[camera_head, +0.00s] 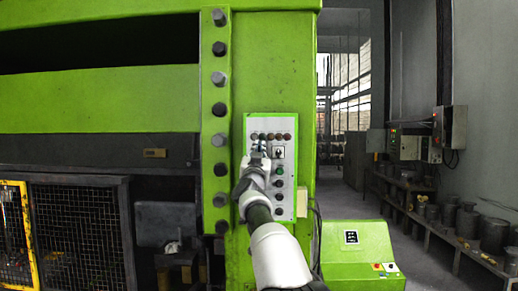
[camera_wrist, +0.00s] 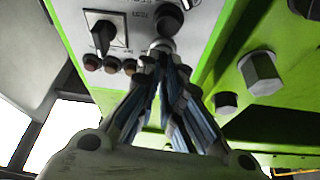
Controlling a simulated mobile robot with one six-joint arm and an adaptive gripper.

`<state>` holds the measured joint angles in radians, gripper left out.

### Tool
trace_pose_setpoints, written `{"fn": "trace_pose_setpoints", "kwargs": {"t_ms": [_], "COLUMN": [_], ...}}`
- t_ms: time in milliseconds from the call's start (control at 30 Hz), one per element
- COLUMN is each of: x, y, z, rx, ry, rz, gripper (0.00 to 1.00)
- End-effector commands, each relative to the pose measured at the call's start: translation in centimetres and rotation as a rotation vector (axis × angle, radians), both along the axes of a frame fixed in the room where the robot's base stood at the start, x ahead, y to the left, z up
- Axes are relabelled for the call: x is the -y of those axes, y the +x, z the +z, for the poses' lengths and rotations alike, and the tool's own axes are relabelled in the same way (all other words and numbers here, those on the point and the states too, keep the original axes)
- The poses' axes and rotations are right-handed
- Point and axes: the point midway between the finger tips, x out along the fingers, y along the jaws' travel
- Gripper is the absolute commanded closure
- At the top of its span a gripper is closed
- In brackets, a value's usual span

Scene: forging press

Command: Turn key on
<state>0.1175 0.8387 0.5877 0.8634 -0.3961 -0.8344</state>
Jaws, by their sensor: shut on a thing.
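The grey control panel (camera_head: 289,208) is mounted on the green press column and carries lamps, knobs and buttons. My gripper (camera_head: 260,149) reaches the upper left of this panel, just below the row of lamps. In the wrist view, the fingertips of my gripper (camera_wrist: 163,56) come together at a small silver round key switch (camera_wrist: 161,44) on the panel (camera_wrist: 143,17). My gripper is shut on the key there; the key itself is mostly hidden between the fingertips, so its turn angle cannot be told.
A black selector knob (camera_wrist: 103,36) and a round black knob (camera_wrist: 169,20) sit close to the fingertips. Large hex bolts (camera_wrist: 261,73) stick out from the green column beside the panel. A green floor console (camera_head: 357,244) stands at the lower right, with a walkway beyond.

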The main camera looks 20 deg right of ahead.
Motion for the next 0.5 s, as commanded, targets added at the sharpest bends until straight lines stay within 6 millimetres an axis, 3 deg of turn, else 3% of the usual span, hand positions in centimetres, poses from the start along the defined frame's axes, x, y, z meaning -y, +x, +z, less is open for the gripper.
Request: {"fn": "trace_pose_setpoints", "kwargs": {"t_ms": [500], "x": [-0.13], "y": [0.05], "z": [0.09], "rx": [0.13], "ry": [0.308], "rz": [0.001], "gripper": [1.0]}}
